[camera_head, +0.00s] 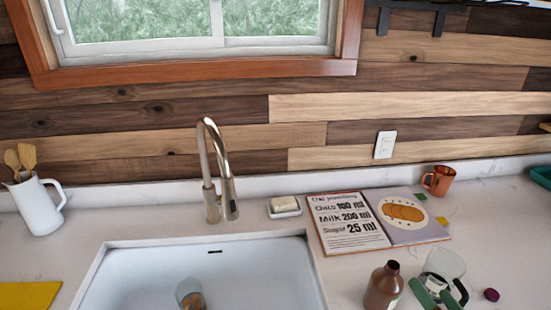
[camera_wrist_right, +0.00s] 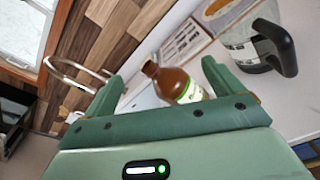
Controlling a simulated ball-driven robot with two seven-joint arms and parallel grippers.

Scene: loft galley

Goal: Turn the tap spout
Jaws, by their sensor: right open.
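The tap (camera_head: 211,190) is a brushed metal gooseneck behind the sink. Its spout (camera_head: 228,180) arches up and hangs down toward the front, over the sink's back rim. The spout also shows in the right wrist view (camera_wrist_right: 88,68), at the left. My right gripper (camera_head: 437,295) is at the bottom right in the head view, over the counter and well to the right of the tap. In the right wrist view its green fingers are apart with nothing held; a brown bottle (camera_wrist_right: 178,86) appears beyond them. My left gripper is not in view.
The white sink (camera_head: 130,275) holds a glass (camera_head: 190,294). A brown bottle (camera_head: 383,287) and a glass jug (camera_head: 444,266) stand close to my right gripper. An open recipe book (camera_head: 347,238), a soap dish (camera_head: 284,207), a copper mug (camera_head: 438,180) and a white jug (camera_head: 38,205) stand further back.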

